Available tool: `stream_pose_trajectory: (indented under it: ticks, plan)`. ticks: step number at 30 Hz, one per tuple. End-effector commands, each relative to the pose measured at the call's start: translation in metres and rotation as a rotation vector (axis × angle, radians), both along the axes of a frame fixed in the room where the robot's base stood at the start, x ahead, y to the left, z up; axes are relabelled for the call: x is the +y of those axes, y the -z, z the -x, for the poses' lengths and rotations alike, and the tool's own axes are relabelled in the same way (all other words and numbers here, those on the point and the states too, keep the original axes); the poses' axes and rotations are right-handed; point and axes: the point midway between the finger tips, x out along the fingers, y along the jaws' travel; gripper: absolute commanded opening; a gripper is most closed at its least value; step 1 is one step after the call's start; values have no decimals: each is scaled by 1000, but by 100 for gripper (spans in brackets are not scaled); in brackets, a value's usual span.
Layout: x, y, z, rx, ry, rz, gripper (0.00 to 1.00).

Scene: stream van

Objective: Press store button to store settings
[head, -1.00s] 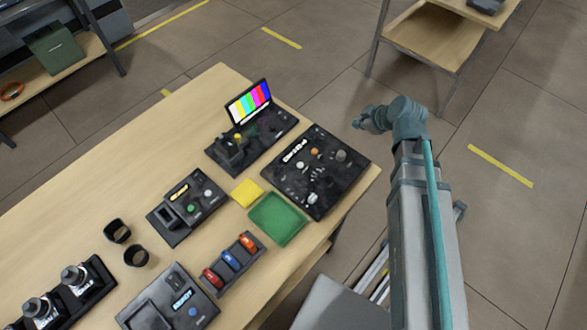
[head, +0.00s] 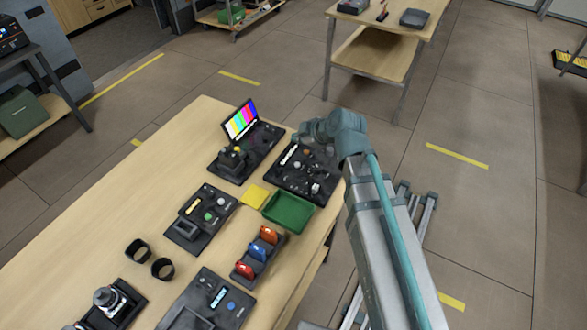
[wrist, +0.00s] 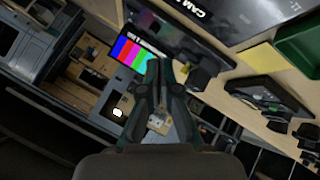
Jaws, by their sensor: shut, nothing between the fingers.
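A black control panel (head: 283,181) with a white label strip, an orange button (head: 306,152) and several small controls lies near the table's right edge. In the wrist view its dark face with "CAM" lettering (wrist: 272,14) shows at the top. I cannot read which button is marked store. My gripper (head: 299,137) is over or just beyond this panel's far edge, and my wrist hides part of the panel. In the wrist view my gripper (wrist: 166,72) is shut and empty, apart from the panel face. The colour-bar screen (wrist: 132,54) shows left of the fingers.
A joystick unit with a colour-bar screen (head: 240,120) stands left of the panel. A green tray (head: 288,212), a yellow pad (head: 254,196), a panel with a green button (head: 208,217) and a panel with a blue button (head: 231,306) lie nearer. Bare wood is at left.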

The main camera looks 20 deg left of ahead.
Motion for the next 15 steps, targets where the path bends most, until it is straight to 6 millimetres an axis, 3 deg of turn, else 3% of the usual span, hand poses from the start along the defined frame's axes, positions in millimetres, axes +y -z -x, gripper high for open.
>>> stream_pose_trajectory:
  ticks: [15]
  plan:
    - [0,13,0,2,0,1,0]
